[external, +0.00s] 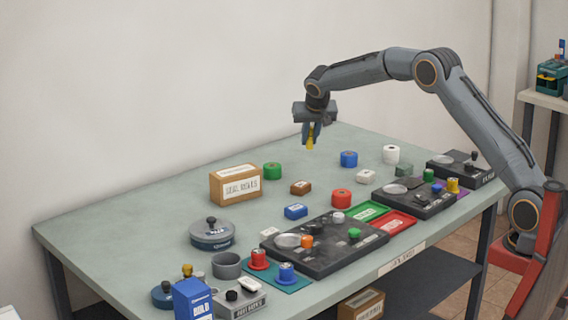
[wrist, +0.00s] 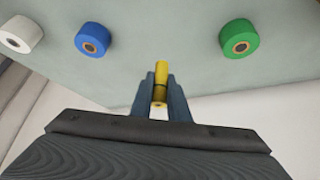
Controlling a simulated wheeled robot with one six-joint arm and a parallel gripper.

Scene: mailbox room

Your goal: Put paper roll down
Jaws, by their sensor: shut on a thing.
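My gripper (external: 308,132) is shut on a narrow yellow roll (external: 310,143) and holds it up in the air near the table's back edge. In the wrist view my gripper (wrist: 162,98) has its two dark fingers on either side of the yellow roll (wrist: 160,78), partly hiding it. A white roll (external: 391,154) stands on the right part of the table (external: 130,220), apart from my gripper. It also shows at the upper left of the wrist view (wrist: 20,34).
A blue roll (external: 349,159) and a green roll (external: 272,171) stand near the back. A cardboard box (external: 235,186) is at the left. The left corner of the table is clear.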

